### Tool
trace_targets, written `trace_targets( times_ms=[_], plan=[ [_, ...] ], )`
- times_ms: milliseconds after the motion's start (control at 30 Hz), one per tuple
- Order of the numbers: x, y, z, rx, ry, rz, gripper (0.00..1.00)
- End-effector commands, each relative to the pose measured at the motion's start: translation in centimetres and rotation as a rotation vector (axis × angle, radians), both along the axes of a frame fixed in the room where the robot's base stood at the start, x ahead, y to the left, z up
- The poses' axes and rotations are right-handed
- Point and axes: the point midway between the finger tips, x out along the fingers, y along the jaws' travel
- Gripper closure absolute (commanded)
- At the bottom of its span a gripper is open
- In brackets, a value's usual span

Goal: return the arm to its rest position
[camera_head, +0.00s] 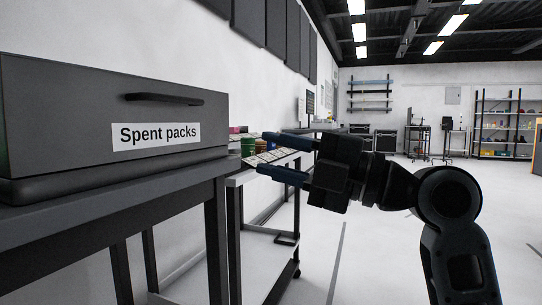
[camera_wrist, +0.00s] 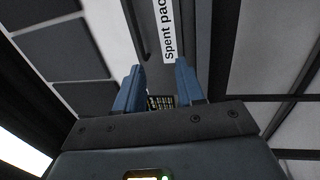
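My gripper (camera_head: 270,154) is held out in front of me to the left, its two blue fingers spread apart and pointing left. In the head view nothing shows between the fingers. The wrist view also shows the fingers (camera_wrist: 160,84) apart, with a small dark gridded patch behind the gap that I cannot identify. My arm (camera_head: 452,200) reaches up from the lower right and is bent at the elbow. The fingertips are to the right of a dark grey box (camera_head: 60,120) labelled "Spent packs", and no contact with it shows.
The box stands on a dark table (camera_head: 100,205) at the left. A cart (camera_head: 236,182) with small coloured containers (camera_head: 248,144) is behind my fingers. Open floor (camera_head: 375,240) lies to the right. Shelves (camera_head: 505,125) stand far back at the right.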

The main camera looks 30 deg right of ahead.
Motion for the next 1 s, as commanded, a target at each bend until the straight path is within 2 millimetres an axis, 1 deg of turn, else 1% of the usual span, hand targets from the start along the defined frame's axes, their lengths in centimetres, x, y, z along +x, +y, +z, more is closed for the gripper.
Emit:
trace_targets(
  times_ms=[267,367,467,567,633,767,800,867,1000],
  plan=[
    [0.0,0.0,-0.1,0.006,0.003,-0.001,0.62],
    [0.2,0.1,-0.9,0.059,0.023,-0.007,0.62],
    [0.5,0.1,-2.7,0.179,0.066,-0.025,0.62],
    [0.7,0.2,-5.4,0.345,0.131,-0.056,0.62],
    [0.7,0.2,-7.6,0.463,0.178,-0.082,0.62],
    [0.1,0.5,-12.0,0.668,0.264,-0.135,0.62],
    [-0.2,0.6,-13.4,0.726,0.29,-0.151,0.62],
    [-0.9,0.8,-15.5,0.808,0.327,-0.18,0.62],
    [-3.1,1.4,-20.3,0.982,0.406,-0.246,0.62]
  ],
)
